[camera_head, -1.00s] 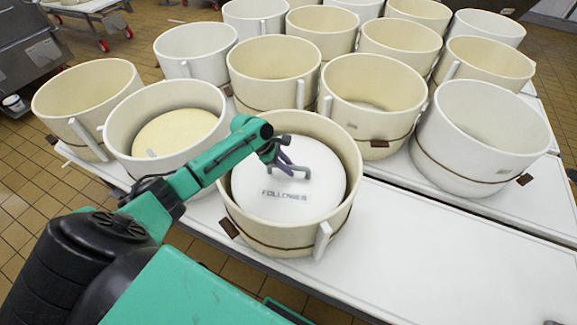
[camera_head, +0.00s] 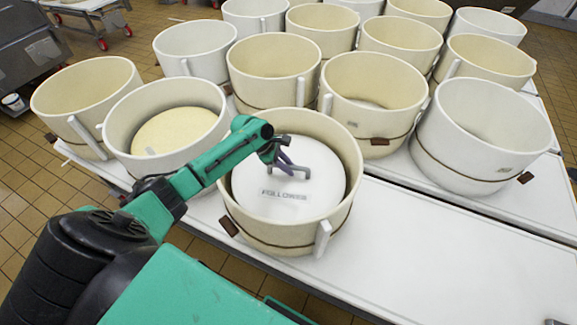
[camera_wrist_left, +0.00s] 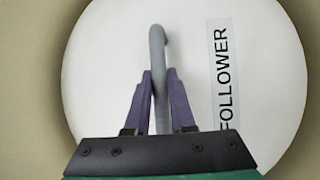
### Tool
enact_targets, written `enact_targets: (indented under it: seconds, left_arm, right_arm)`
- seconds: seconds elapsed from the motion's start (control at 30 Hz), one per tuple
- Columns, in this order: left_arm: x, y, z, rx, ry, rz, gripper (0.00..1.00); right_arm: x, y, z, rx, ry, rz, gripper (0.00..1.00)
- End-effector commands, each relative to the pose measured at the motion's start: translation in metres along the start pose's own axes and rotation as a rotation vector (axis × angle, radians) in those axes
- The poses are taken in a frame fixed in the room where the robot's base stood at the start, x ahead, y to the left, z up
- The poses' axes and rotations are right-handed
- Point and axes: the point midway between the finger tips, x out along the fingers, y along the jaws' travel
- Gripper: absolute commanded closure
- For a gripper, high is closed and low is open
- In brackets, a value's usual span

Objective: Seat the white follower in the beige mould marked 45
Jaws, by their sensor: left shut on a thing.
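The white follower (camera_head: 296,204) is a round disc with a label reading FOLLOWER and a grey handle on top. It lies inside the beige mould (camera_head: 333,229) at the front of the table, below its rim; I cannot tell whether it rests flat on what is under it. No number 45 can be read on this mould. My left gripper (camera_head: 279,164) is over the disc, its purple fingers shut on the follower's handle (camera_wrist_left: 158,60), as the left wrist view shows. The follower fills most of the mould opening there, with the beige wall (camera_wrist_left: 25,70) around it. My right gripper is not in view.
A white mould (camera_head: 118,115) with a yellowish content stands close on the left, under my left arm. Several other beige and white moulds stand behind, and a white one (camera_head: 450,165) stands to the right. The white table (camera_head: 420,255) is clear at the front right.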

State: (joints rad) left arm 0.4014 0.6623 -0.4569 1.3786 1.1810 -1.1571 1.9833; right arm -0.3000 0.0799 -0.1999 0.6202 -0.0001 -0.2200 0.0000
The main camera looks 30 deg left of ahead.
Motion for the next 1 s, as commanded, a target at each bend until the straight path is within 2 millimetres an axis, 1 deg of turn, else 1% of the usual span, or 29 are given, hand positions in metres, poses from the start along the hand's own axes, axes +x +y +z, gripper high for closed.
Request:
enact_targets:
  seconds: [0.03,0.07,0.1,0.13,0.17,0.43,0.57,0.67,0.77,0.9,1.0]
  left_arm:
    - [-0.002,0.002,0.002,0.002,-0.004,0.006,1.0]
    - [-0.002,0.002,0.002,0.002,-0.004,0.006,0.74]
    - [-0.002,0.002,0.002,0.002,-0.004,0.006,0.59]
    - [-0.002,0.002,0.002,0.002,-0.003,0.005,0.47]
    - [-0.002,0.002,0.002,0.001,-0.003,0.005,0.43]
    - [0.001,-0.002,-0.002,-0.002,0.003,-0.004,0.43]
    - [-0.008,-0.001,-0.001,-0.002,0.002,-0.001,0.43]
    - [-0.027,0.0,-0.001,0.001,0.003,0.0,0.43]
    - [-0.053,0.0,-0.001,0.0,0.004,0.002,0.43]
    - [-0.094,0.0,0.0,0.004,0.003,0.003,0.43]
    - [-0.12,0.0,0.0,0.003,0.003,0.003,0.43]
  right_arm:
    - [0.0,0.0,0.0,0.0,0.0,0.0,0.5]
    - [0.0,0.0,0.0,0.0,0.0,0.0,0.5]
    - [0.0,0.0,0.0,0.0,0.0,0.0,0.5]
    - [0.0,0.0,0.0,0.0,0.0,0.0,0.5]
    - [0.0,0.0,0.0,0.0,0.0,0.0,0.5]
    - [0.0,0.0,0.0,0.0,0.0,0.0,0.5]
    - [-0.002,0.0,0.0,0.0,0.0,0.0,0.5]
    - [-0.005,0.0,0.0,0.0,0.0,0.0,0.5]
    - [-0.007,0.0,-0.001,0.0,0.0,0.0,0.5]
    - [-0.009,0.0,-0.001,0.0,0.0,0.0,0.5]
    - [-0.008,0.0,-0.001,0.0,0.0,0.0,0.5]
